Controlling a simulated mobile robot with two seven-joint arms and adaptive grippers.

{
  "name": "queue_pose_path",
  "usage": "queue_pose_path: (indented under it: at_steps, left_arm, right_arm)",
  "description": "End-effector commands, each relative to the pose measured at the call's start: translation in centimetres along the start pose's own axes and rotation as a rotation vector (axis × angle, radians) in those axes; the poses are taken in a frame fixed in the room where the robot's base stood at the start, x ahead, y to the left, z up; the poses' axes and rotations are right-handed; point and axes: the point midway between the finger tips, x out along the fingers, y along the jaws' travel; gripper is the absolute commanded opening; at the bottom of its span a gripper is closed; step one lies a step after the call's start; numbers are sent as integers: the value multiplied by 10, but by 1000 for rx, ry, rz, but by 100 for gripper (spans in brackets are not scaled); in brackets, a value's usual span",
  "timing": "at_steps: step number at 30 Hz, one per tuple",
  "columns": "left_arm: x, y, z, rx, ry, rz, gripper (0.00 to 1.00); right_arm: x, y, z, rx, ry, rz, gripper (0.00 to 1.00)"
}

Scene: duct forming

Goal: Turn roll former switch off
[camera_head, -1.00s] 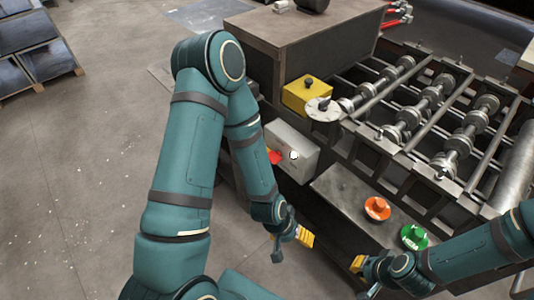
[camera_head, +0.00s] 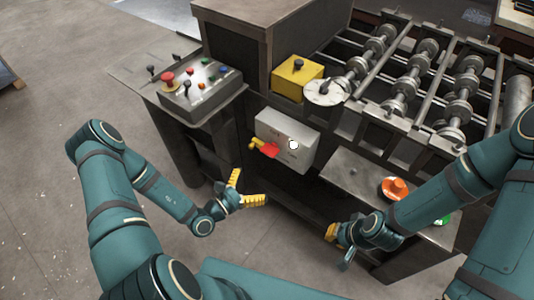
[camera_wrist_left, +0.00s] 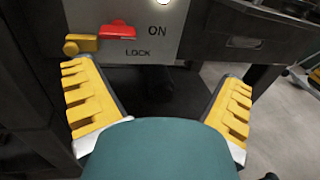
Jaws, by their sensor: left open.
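The switch is a red handle (camera_head: 268,150) with a yellow part (camera_head: 255,143) on the front of a grey box (camera_head: 290,130). In the left wrist view the red handle (camera_wrist_left: 117,30) lies roughly level, beside the word ON, with LOCK below. The yellow part (camera_wrist_left: 80,45) is at its left. My left gripper (camera_head: 246,188) is open and empty, below and a little left of the switch, apart from it. Its two yellow fingers show wide apart in the left wrist view (camera_wrist_left: 158,95). My right gripper (camera_head: 335,240) is low at the right, partly hidden by its own wrist.
A control panel (camera_head: 201,92) with a red button stands left of the switch box. A yellow box (camera_head: 297,77) and the rollers (camera_head: 424,65) are above. An orange knob (camera_head: 396,188) sits on a low shelf (camera_head: 350,172) at the right. Floor is clear at the left.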

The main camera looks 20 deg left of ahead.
Motion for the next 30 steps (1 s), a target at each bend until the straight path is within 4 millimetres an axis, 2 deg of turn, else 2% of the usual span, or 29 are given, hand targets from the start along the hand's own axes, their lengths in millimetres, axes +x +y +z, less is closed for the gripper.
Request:
queue_pose_path:
  at_steps: [1,3,8,11,24,30]
  left_arm:
    - [-5,15,-5,-6,-4,80,96]
    - [-9,30,-9,-4,-5,156,96]
    - [-6,42,-11,0,-8,212,96]
    - [7,44,-11,0,-10,210,96]
    - [89,61,-11,0,-8,206,96]
    - [113,66,-11,-1,-8,207,96]
  right_arm:
    - [1,1,0,0,-1,0,0]
    - [2,1,1,0,-2,0,0]
    - [3,1,1,0,-3,0,0]
    - [4,2,2,-1,-4,0,0]
    - [14,5,6,-4,-13,-1,0]
    - [17,6,7,-4,-14,-1,0]
